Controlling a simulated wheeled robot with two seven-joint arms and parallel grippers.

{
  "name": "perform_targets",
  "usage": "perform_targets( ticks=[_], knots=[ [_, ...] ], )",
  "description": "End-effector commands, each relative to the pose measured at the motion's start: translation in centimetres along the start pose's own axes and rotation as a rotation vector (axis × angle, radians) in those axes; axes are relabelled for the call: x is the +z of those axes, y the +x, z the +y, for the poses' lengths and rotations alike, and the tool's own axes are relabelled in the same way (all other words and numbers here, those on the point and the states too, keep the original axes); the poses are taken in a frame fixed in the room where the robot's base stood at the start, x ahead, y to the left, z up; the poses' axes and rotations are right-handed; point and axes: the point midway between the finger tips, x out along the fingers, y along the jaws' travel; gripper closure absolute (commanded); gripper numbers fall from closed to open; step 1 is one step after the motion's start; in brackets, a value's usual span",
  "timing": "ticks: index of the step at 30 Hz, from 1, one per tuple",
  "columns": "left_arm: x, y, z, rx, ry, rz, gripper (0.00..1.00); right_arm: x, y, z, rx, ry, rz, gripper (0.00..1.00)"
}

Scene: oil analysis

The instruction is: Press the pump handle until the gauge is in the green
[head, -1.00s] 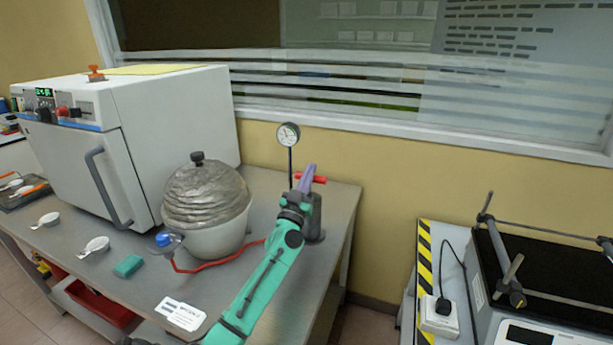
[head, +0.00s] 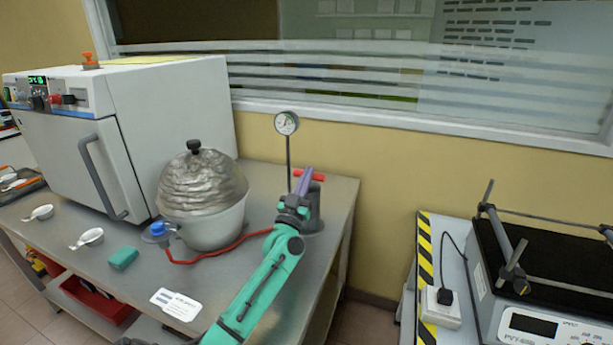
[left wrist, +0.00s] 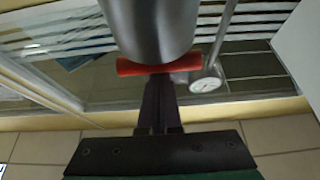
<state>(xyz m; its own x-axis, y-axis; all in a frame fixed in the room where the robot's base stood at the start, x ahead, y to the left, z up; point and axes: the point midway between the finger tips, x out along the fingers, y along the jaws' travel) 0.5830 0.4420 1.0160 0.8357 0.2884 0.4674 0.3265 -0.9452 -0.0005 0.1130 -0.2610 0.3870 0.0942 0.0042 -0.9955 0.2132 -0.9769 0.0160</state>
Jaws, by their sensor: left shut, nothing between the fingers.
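The hand pump (head: 313,212) is a grey cylinder standing upright near the bench's right end, with a red crossbar handle (head: 316,176) on top. A round white gauge (head: 286,123) stands on a thin stem beside it; its needle and coloured zones are too small to read. My left gripper (head: 304,181), with dark purple fingers, is shut and empty at the handle, covering its middle. In the left wrist view the fingers (left wrist: 158,88) overlap the red handle (left wrist: 158,66); contact is not certain. The gauge also shows there (left wrist: 206,84). My right gripper is out of view.
A silver-domed bowl (head: 205,190) with a red hose (head: 225,250) stands left of the pump. A white oven (head: 160,115) is behind it. A green block (head: 123,259) and a white label (head: 178,304) lie in front. A black-topped machine (head: 545,255) stands right, across a gap.

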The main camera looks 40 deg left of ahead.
Motion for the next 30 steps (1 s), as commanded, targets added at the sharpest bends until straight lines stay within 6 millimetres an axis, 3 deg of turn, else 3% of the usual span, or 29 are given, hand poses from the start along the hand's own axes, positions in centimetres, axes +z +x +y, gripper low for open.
perform_targets(
  ticks=[5, 11, 13, 21, 25, 30],
  knots=[
    [-0.1, 0.2, 0.1, 0.004, -0.002, -0.013, 1.0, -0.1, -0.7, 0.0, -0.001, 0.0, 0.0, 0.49],
    [-3.8, 3.0, -0.3, 0.002, -0.002, -0.005, 1.0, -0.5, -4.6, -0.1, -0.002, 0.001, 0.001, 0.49],
    [-2.6, 0.9, -0.2, 0.003, -0.004, -0.01, 1.0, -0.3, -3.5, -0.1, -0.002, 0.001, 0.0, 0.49],
    [-2.9, -5.4, -0.4, 0.001, -0.001, -0.003, 1.0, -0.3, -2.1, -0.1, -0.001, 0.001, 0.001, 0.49],
    [-3.0, -7.0, -0.4, 0.001, -0.001, 0.0, 1.0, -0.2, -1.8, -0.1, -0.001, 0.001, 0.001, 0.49],
    [-3.3, -7.4, -0.4, 0.001, 0.0, 0.003, 1.0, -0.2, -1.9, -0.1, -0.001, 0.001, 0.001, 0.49]
  ],
)
